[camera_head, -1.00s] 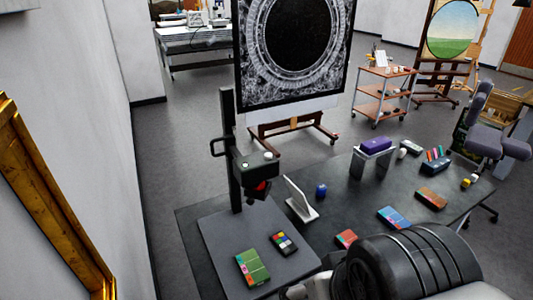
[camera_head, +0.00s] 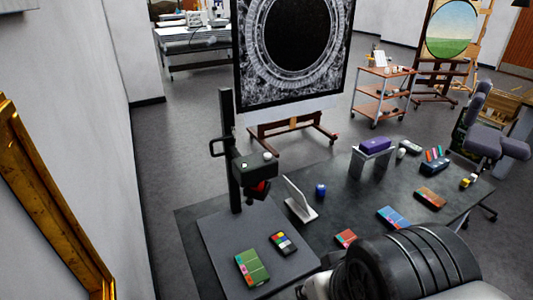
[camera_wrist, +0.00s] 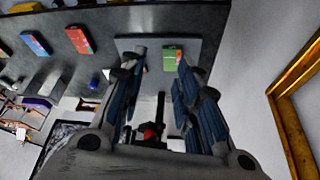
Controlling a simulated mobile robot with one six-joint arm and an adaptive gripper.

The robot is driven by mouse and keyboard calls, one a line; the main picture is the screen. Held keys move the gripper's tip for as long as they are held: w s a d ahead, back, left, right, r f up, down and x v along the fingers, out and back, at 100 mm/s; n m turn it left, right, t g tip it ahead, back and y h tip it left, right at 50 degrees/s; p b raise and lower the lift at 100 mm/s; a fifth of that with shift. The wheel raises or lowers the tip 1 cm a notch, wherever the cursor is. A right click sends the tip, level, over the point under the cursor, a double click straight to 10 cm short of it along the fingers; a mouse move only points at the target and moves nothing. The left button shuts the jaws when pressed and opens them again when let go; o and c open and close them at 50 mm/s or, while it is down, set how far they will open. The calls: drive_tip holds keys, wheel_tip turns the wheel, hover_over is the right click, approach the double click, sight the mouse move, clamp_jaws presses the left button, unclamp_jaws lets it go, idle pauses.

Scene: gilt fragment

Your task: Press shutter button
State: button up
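A dark camera (camera_head: 255,168) is mounted on a black upright column (camera_head: 231,150) over a grey baseboard (camera_head: 225,245) in the head view. Small pale round knobs or buttons (camera_head: 268,155) show on its top; I cannot tell which is the shutter button. A red part shows under the camera. In the wrist view, my gripper (camera_wrist: 160,70) has its blue-grey fingers spread wide with nothing between them. The camera (camera_wrist: 150,137) appears lower, beyond the fingers and apart from them, partly hidden by my gripper body. My gripper's fingertips do not show in the head view.
A green box (camera_head: 252,267) and a colour chart (camera_head: 285,243) lie on the baseboard. A gilt frame (camera_head: 50,205) is at the left wall. The floor between wall and table is clear.

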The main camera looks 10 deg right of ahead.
clamp_jaws()
idle(1.4)
